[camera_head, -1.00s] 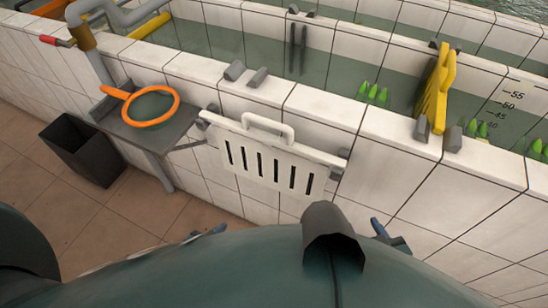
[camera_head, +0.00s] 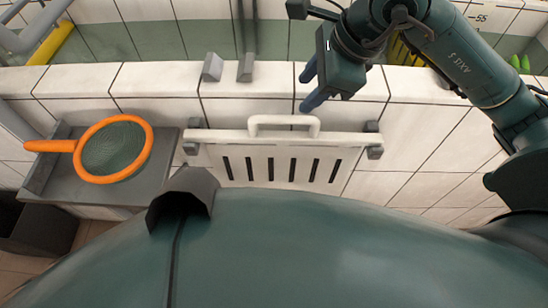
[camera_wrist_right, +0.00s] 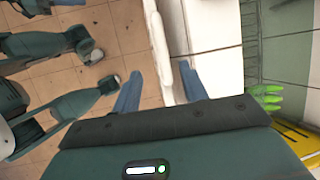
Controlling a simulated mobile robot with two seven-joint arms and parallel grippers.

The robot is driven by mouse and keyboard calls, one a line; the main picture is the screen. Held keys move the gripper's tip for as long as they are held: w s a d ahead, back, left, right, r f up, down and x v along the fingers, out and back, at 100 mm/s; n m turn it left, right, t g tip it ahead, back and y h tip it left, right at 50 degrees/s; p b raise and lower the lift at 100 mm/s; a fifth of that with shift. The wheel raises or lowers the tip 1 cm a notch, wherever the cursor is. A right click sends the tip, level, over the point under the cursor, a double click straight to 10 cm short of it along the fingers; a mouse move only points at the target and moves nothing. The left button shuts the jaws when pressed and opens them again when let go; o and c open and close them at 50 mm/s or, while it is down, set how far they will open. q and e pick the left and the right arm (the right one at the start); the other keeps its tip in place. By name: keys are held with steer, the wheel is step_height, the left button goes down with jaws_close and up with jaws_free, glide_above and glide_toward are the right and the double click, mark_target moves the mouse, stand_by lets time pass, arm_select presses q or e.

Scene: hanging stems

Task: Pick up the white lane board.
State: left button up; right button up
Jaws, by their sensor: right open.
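The white lane board (camera_head: 280,149) hangs on the tiled wall's near side, its ends at two grey brackets. It has a row of dark slots and a loop handle (camera_head: 284,121) on top. My right gripper (camera_head: 308,88) is open and empty, pointing down above the handle's right end, apart from it in the head view. In the right wrist view, the white board's edge (camera_wrist_right: 161,60) shows between the two blue fingers of the right gripper (camera_wrist_right: 160,75), beyond their tips as far as I can tell.
An orange-rimmed net (camera_head: 115,148) lies on a grey shelf (camera_head: 70,188) at the left, above a dark bin (camera_head: 35,228). Grey pegs (camera_head: 212,67) stand on the wall top. A yellow board (camera_head: 398,52) is partly hidden behind my right arm.

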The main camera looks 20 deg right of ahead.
mark_target(286, 117)
steer(key=x, duration=0.8)
steer(key=p+x, duration=0.1)
steer(key=x, duration=0.3)
steer(key=shift+w+d+f, duration=0.2)
steer(key=shift+d+f, duration=0.05)
steer(key=shift+f, duration=0.15)
steer(key=shift+f+b, duration=0.25)
steer(key=shift+b, duration=0.2)
steer(key=shift+r, duration=0.1)
jaws_close()
stand_by(0.4)
